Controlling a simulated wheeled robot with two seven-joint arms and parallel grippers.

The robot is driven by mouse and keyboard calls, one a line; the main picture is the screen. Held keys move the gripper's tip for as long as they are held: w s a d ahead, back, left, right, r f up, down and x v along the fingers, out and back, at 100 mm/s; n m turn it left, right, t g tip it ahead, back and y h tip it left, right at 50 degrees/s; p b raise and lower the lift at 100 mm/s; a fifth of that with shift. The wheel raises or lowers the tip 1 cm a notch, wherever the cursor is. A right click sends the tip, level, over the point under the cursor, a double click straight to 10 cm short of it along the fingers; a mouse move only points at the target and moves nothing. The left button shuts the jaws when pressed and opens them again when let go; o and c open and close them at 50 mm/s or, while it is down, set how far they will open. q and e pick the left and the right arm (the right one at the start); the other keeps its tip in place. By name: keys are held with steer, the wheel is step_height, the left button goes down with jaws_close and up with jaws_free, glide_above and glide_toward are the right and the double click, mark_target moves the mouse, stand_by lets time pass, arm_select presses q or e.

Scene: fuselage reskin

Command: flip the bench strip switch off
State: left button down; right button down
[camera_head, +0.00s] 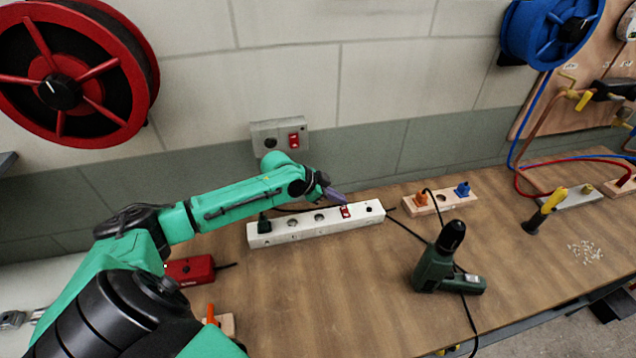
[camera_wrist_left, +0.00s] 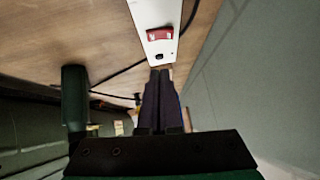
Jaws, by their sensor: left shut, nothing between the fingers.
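The white bench strip (camera_head: 318,226) lies along the back of the wooden bench, with sockets, a black plug at its left end and a red switch (camera_head: 345,211) near its right end. My left gripper (camera_head: 343,200) is shut and empty, just above the strip by the red switch. In the left wrist view the shut fingertips (camera_wrist_left: 159,72) are near the strip's end, just below the red switch (camera_wrist_left: 159,34) in the picture; I cannot tell whether they touch the strip. The switch's on or off position is too small to tell. My right gripper is not in view.
A wall outlet with a red switch (camera_head: 293,140) is behind my left arm. A red box (camera_head: 190,270) is at left. The front middle is clear.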

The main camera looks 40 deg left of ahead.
arm_select(q)
steer(key=v, duration=0.8)
steer(key=shift+s+a, duration=0.15)
steer(key=shift+s, duration=0.25)
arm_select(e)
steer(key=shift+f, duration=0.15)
